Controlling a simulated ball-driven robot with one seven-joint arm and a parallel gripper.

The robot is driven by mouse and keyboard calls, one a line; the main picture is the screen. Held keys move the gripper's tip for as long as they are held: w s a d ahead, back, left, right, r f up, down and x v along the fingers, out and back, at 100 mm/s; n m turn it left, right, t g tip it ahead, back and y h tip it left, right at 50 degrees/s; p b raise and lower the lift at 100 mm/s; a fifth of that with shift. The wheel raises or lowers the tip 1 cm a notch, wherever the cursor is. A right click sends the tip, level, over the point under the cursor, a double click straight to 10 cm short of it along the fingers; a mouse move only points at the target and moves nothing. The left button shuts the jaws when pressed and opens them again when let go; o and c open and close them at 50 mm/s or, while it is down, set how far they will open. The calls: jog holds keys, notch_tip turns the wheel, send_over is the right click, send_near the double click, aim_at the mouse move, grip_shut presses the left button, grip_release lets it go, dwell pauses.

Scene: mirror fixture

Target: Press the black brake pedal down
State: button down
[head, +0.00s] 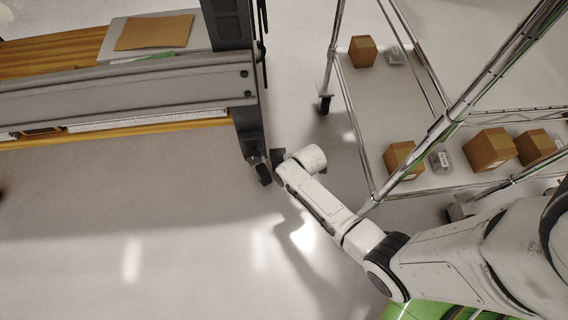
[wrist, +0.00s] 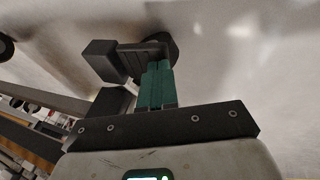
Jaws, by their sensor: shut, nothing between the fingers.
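A black caster (head: 262,172) stands at the foot of the grey bench's near leg in the head view. In the wrist view, its dark parts (wrist: 130,58) are just beyond my fingers. I cannot clearly tell the brake pedal from the wheel and bracket there. My gripper (wrist: 159,64) has green fingers, shut together and empty. The fingertips overlap the dark caster parts in the wrist view; I cannot tell whether they touch. In the head view my white wrist is just right of the caster, and the fingers cannot be made out.
The bench (head: 130,92) with a grey beam fills the upper left. A wire-frame cart (head: 372,178) with several cardboard boxes (head: 490,148) stands close on the right, its near post beside my forearm. Open grey floor (head: 130,235) lies at lower left.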

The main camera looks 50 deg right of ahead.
jog(key=shift+s+a+f+t+h, duration=0.1)
jog(key=shift+s+f+t+h, duration=0.05)
jog(key=shift+f+t+h, duration=0.4)
jog(key=shift+r, duration=0.15)
jog(key=shift+r+p, duration=0.7)
jog(key=shift+r, duration=0.05)
